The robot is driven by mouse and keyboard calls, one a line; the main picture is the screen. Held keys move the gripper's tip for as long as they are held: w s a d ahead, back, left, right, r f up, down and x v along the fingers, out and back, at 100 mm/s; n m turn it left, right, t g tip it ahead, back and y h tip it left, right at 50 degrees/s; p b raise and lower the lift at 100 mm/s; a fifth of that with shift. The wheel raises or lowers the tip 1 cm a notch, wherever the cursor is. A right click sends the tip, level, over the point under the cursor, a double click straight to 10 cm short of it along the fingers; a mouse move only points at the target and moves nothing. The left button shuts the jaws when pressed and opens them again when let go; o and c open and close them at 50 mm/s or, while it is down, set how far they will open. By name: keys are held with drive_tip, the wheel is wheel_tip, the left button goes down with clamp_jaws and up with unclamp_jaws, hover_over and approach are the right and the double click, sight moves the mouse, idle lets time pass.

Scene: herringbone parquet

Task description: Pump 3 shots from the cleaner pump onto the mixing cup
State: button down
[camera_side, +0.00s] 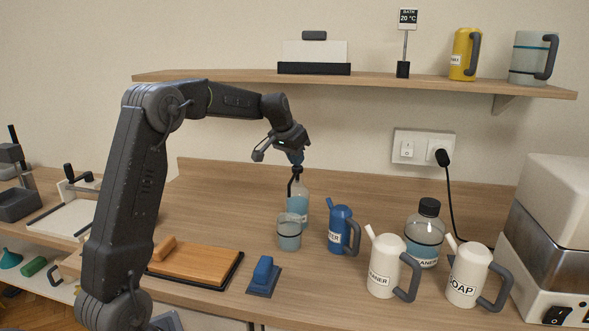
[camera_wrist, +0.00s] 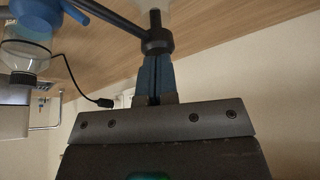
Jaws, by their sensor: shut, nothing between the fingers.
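The pump bottle (camera_side: 304,188) is clear with pale blue liquid and a dark pump head (camera_side: 296,170). It stands upright toward the back of the bench. The mixing cup (camera_side: 289,233), clear with bluish contents, stands just in front of it, below the spout side. My gripper (camera_side: 295,158) points down with its blue fingers shut and empty, right above the pump head. In the wrist view the fingertips (camera_wrist: 155,66) are at the black pump head (camera_wrist: 157,42) and appear to touch it. I cannot tell how far the pump is pressed. The cup is not clear in the wrist view.
A blue jug (camera_side: 340,232), a white CLEANER jug (camera_side: 385,262), a SOAP jug (camera_side: 465,280) and a black-capped bottle (camera_side: 428,225) stand to the right. A wooden board (camera_side: 198,262) and a blue block (camera_side: 263,272) lie in front. A shelf (camera_side: 380,80) spans above.

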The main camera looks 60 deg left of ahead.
drive_tip(key=shift+f, duration=0.2)
drive_tip(key=shift+r, duration=1.85)
drive_tip(key=shift+f, duration=0.1)
